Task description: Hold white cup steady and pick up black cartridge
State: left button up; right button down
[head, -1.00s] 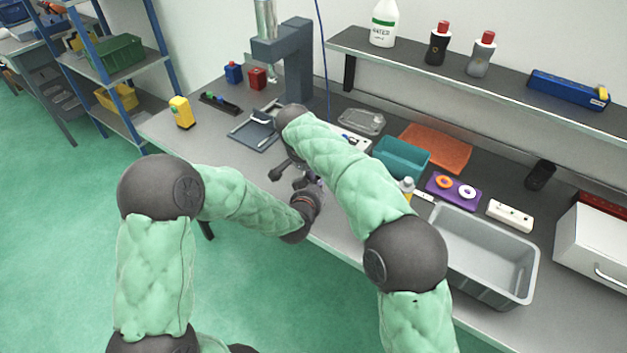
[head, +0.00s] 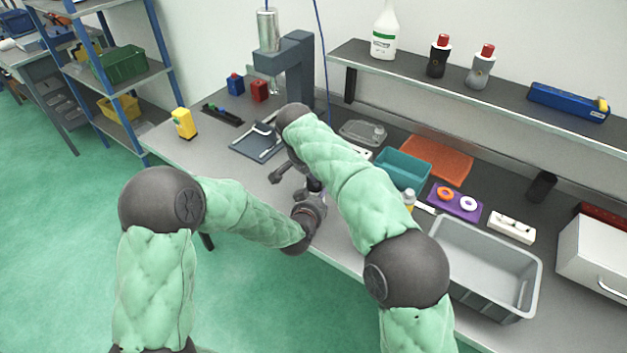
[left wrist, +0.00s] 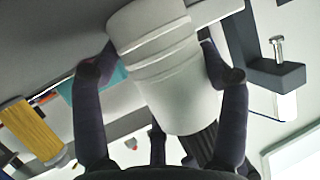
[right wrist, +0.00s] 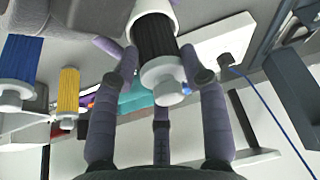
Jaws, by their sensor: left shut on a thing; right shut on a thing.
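The white cup (left wrist: 165,75) fills the middle of the left wrist view, tilted. My left gripper (left wrist: 160,57) is shut on it, with fingers at both sides. The black cartridge (right wrist: 154,38), ribbed with a pale tip, is between the fingers of my right gripper (right wrist: 160,62), which is shut on it. Its far end is inside or against the cup's white rim (right wrist: 165,6); how deep it sits is hidden. In the head view, my left gripper (head: 314,191) is close to the right hand at the bench's front, and the cup and cartridge are mostly hidden.
Yellow (right wrist: 69,92) and blue (right wrist: 20,62) ribbed cartridges show in the right wrist view. On the bench are a teal bin (head: 402,168), a purple tray with rings (head: 466,212), a large grey tub (head: 520,256) and a press (head: 299,70).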

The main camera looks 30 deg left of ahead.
notch_tip(320, 180, up, 7)
jog(key=shift+f, duration=0.1)
dwell(0.3)
pick_arm(q)
jog(key=o, duration=1.2)
jog(key=shift+o, duration=0.2)
jog(key=shift+s, duration=0.15)
jog(key=v, duration=1.1)
jog(key=shift+s, duration=0.35)
jog(key=shift+d+r, duration=0.1)
jog(key=shift+d, duration=0.05)
pick_arm(e)
jog(key=shift+s, duration=0.1)
